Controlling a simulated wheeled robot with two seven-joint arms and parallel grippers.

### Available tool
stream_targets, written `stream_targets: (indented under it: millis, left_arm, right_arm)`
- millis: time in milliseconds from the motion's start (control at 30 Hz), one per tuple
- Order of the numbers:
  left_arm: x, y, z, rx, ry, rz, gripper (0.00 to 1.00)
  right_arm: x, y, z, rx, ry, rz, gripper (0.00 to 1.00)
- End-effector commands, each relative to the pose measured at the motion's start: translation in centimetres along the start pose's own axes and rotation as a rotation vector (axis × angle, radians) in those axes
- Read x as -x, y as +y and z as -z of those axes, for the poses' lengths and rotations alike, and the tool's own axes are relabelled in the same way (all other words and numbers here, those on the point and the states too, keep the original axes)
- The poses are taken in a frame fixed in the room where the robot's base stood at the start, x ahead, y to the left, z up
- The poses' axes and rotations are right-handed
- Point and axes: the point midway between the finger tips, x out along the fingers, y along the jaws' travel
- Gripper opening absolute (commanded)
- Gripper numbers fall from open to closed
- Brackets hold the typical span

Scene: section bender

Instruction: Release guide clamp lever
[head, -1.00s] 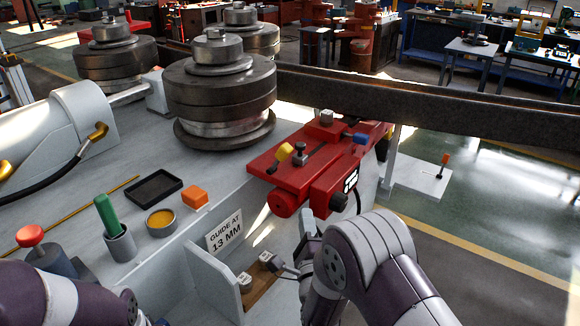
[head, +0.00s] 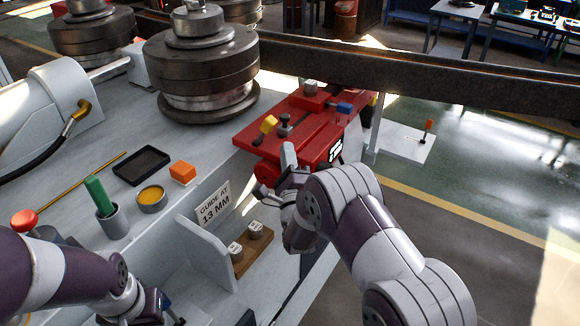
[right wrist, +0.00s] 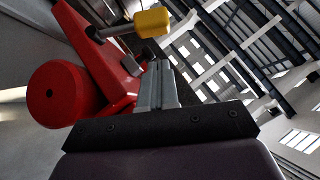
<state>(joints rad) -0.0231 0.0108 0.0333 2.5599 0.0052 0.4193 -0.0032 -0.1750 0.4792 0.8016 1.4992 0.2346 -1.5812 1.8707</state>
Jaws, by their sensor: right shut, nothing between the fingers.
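The red guide block (head: 312,120) is on the right end of the machine bed. A yellow-handled lever (head: 268,124) is on its near left part, and a blue-handled lever (head: 344,107) is toward its far right. Which is the clamp lever is not labelled. My right gripper (head: 289,152) is shut and empty, fingers up, in front of the block beside its round red knob (head: 266,173). In the right wrist view, the shut fingers (right wrist: 158,84) point toward the yellow handle (right wrist: 152,22), seemingly apart from it. My left gripper (head: 150,308) is low at the left, fingers unclear.
A sign reading "GUIDE AT 13 MM" (head: 213,206) stands below the guide. A wooden block with metal pieces (head: 254,249) sits in the recess below. A long dark beam (head: 400,84) runs behind.

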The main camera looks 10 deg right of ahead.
Motion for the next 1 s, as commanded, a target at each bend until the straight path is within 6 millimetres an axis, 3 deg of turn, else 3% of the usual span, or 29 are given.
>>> stream_targets:
  millis: [100, 300, 1000]
  left_arm:
    - [1.4, 0.0, 0.2, 0.0, 0.0, 0.0, 0.43]
    - [2.1, 0.0, 0.2, 0.0, 0.0, 0.0, 0.43]
    - [2.3, 0.0, 0.3, 0.0, 0.0, 0.0, 0.43]
  right_arm:
    - [-1.7, -0.4, -1.5, -0.002, -0.003, 0.0, 0.0]
    - [-2.9, -0.1, -2.7, 0.0, -0.001, 0.0, 0.0]
    - [-3.3, -0.3, -3.2, 0.035, 0.0, -0.036, 0.0]
